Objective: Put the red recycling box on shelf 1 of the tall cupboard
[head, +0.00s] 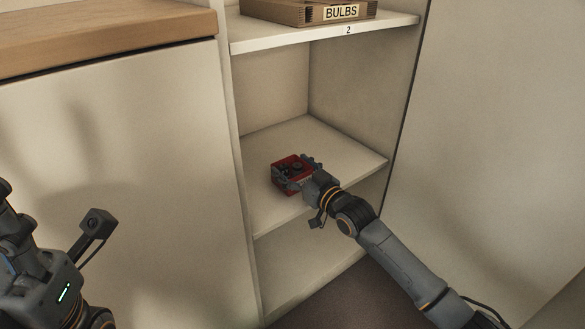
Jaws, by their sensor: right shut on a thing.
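The small red recycling box (281,181) is in the open cupboard bay, over the middle shelf (318,137), which is the one below the shelf marked 2. It lies toward the left and front of that shelf; I cannot tell whether its base touches the surface. My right gripper (297,172) is shut on the box, reaching in from the front right, and its fingers hide part of the box. Any label on this shelf's front edge is not visible. My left gripper (12,222) is partly cut off at the left edge, and its fingertips do not show clearly.
The middle shelf is bare behind and right of the red box. A cabinet with a wooden top (100,38) stands left; a pale panel (490,120) is right.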

